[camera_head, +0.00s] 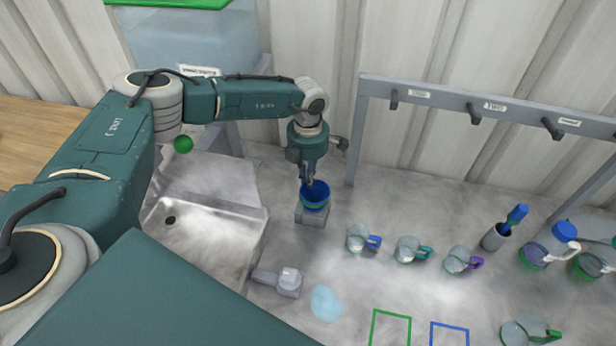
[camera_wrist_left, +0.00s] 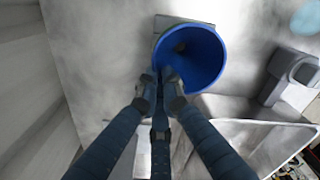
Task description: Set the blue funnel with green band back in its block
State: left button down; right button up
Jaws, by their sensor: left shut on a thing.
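The blue funnel (camera_head: 316,192) with a green band is wide end up at the grey block (camera_head: 312,217). In the left wrist view the funnel (camera_wrist_left: 203,60) shows its open blue mouth, with a grey block face (camera_wrist_left: 164,22) partly hidden behind it. My left gripper (camera_head: 307,183) reaches down from above and is shut on the funnel's near rim; its fingertips also show in the left wrist view (camera_wrist_left: 162,88). The funnel hides the block's top, so I cannot tell whether it is fully seated. My right gripper is not in view.
A metal sink (camera_head: 205,235) lies left of the block. A grey fitting (camera_head: 283,282) and a pale blue puddle (camera_head: 325,302) are in front. Several mugs (camera_head: 410,248) stand to the right. A grey hook rack (camera_head: 480,100) stands behind. Green (camera_head: 390,313) and blue (camera_head: 449,324) outlines mark the bench.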

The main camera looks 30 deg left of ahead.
pick_arm(q)
jog(key=shift+f, duration=0.1)
jog(key=shift+f, duration=0.15)
jog(key=c, duration=1.9)
grip_release()
jog(key=shift+c, duration=0.2)
notch_tip(320, 180, up, 11)
jog(key=b, duration=0.5)
jog(key=shift+s+a+b, duration=0.15)
jog(key=shift+a+b, duration=0.1)
jog(key=shift+b, duration=0.05)
